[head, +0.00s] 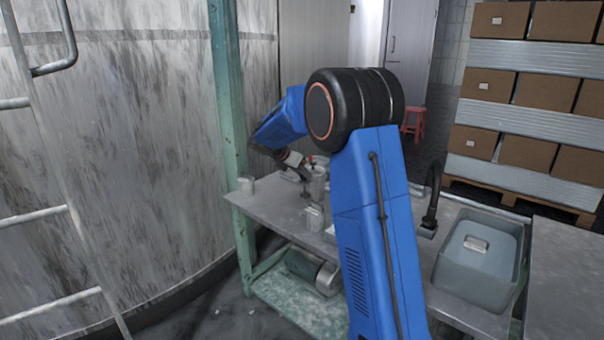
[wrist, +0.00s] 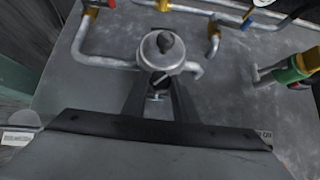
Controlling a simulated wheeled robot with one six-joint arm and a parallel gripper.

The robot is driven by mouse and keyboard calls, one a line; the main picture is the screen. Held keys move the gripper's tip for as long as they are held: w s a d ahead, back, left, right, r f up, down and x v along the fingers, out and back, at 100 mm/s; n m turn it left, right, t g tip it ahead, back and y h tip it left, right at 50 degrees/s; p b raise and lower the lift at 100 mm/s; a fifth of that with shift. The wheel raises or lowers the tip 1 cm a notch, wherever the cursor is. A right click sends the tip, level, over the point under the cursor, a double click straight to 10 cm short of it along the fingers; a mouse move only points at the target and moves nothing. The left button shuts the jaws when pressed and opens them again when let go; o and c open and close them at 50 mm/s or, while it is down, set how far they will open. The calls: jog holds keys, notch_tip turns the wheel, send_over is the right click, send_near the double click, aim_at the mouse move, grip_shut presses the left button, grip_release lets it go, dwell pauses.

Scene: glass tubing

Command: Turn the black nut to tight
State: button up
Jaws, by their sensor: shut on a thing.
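In the wrist view, a round pale-grey fitting (wrist: 153,57) with a dark knob (wrist: 166,42) on top stands on the grey bench. My gripper (wrist: 160,80) reaches up to the near side of this fitting with its two dark fingers. It is shut on part of the fitting, but the fingertips and the held part are largely hidden by the round top. I cannot clearly make out the black nut. In the head view, my gripper (head: 303,169) is small, beside the grey upright fitting (head: 315,185) on the bench.
The bench (head: 270,215) also carries a pale cup (head: 246,186) at left. A grey tub (head: 480,283) stands right, and a green post (head: 229,130) rises left.

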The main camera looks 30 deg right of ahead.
jog(key=shift+w+m+g, duration=0.1)
jog(key=shift+m+g, duration=0.5)
jog(key=shift+m, duration=0.2)
jog(key=o, duration=0.8)
jog(key=shift+a, duration=0.1)
jog(key=v, duration=1.7)
jog(key=shift+a, duration=0.3)
jog(key=shift+o, duration=0.6)
